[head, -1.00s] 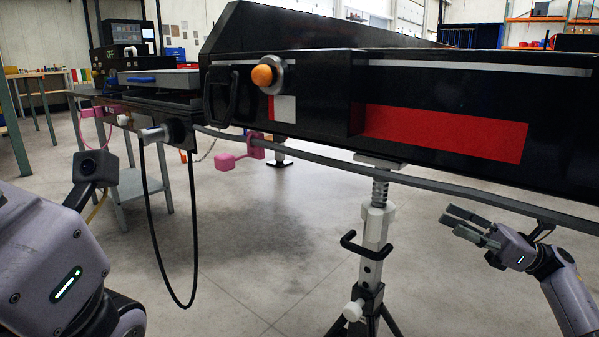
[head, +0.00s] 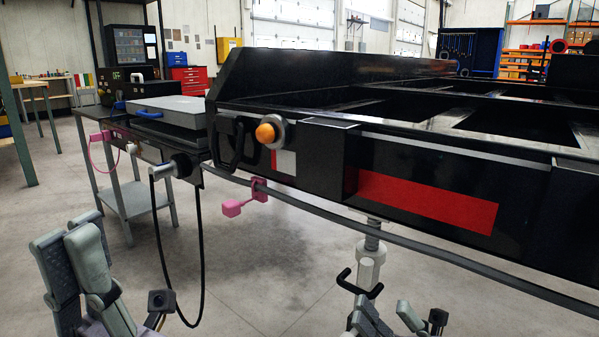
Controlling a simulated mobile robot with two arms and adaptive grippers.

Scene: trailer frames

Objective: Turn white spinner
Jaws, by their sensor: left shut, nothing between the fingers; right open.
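A jack stand with a white collar (head: 369,270) holds up the black trailer frame (head: 320,150). The collar is the likeliest white spinner, though a small white knob (head: 131,148) also shows at the trailer's left end. A black crank-like handle (head: 357,287) sits at the collar. My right gripper (head: 384,308) is open and empty, low in the head view, just below the handle in the picture. It hides the lower stand; I cannot tell whether it touches it. My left gripper (head: 71,228) is shut and empty at the lower left, fingers pointing up, apart from the trailer.
A grey rail (head: 440,245) runs along the trailer's lower edge above the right gripper. A pink clamp (head: 243,200) and a hanging black cable (head: 203,270) lie between the grippers. A grey side table (head: 140,198) stands at left. The floor between is clear.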

